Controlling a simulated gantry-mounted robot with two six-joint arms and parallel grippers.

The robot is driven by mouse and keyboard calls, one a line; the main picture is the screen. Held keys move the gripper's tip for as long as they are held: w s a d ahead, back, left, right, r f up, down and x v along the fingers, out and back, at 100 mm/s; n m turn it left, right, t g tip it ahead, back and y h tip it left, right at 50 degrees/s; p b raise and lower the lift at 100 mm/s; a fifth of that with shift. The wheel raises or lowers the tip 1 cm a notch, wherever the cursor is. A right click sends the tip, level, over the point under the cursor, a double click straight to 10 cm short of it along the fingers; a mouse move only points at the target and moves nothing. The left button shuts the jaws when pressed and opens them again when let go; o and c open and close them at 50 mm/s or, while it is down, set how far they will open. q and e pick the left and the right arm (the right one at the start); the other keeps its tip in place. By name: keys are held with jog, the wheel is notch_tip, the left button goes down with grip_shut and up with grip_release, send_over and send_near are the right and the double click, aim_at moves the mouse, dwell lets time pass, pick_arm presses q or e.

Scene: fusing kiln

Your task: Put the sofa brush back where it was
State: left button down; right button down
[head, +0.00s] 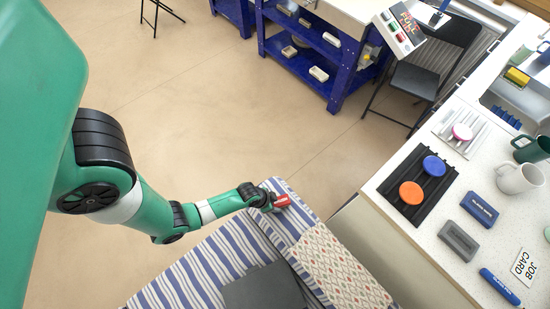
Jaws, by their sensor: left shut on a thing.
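My left arm reaches in from the left to the blue-and-white striped sofa (180,283). My left gripper (273,201) is at the sofa's far end, shut on a small red thing with a pale mark, which I take to be the sofa brush (283,200). The fingers hide part of it. I cannot tell whether the brush touches the striped cloth or is held just above it. My right gripper is out of view.
A red-patterned cream cloth (342,268) and a dark grey flat thing (262,290) lie on the sofa. A speckled worktop (440,210) stands to the right, with a black ribbed mat (398,206), mugs and blocks. Bare floor (210,110) lies beyond the arm.

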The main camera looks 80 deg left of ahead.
pick_arm(q)
jog(key=shift+f, duration=0.1)
jog(key=shift+c, duration=1.2)
grip_release()
jog(key=shift+r, duration=0.4)
jog(key=p+v, duration=0.6)
jog(key=v, duration=0.5)
jog(key=shift+s+r, duration=0.15)
jog(key=shift+r, duration=0.1)
